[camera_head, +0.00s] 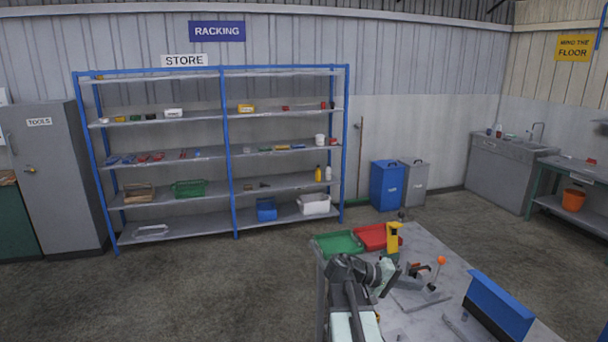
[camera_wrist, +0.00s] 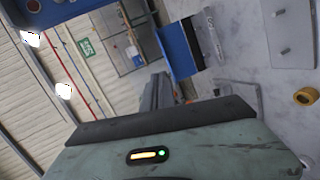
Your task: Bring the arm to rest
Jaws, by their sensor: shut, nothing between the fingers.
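My gripper (camera_head: 386,277) shows small at the end of my folded dark and pale green arm, in the lower middle of the head view. It is over the near left part of the grey worktable (camera_head: 425,245). It is shut and holds nothing. Its fingertips are hard to make out at this size. In the wrist view a pale green housing with a dark edge fills the bottom, and the scene appears tilted.
Green tray (camera_head: 338,244) and red tray (camera_head: 377,236) are at the table's far left. A yellow upright (camera_head: 393,237), an orange-knobbed lever (camera_head: 441,261) and a blue panel (camera_head: 499,303) stand close to the arm. Blue shelving (camera_head: 228,150) is behind; open floor lies left.

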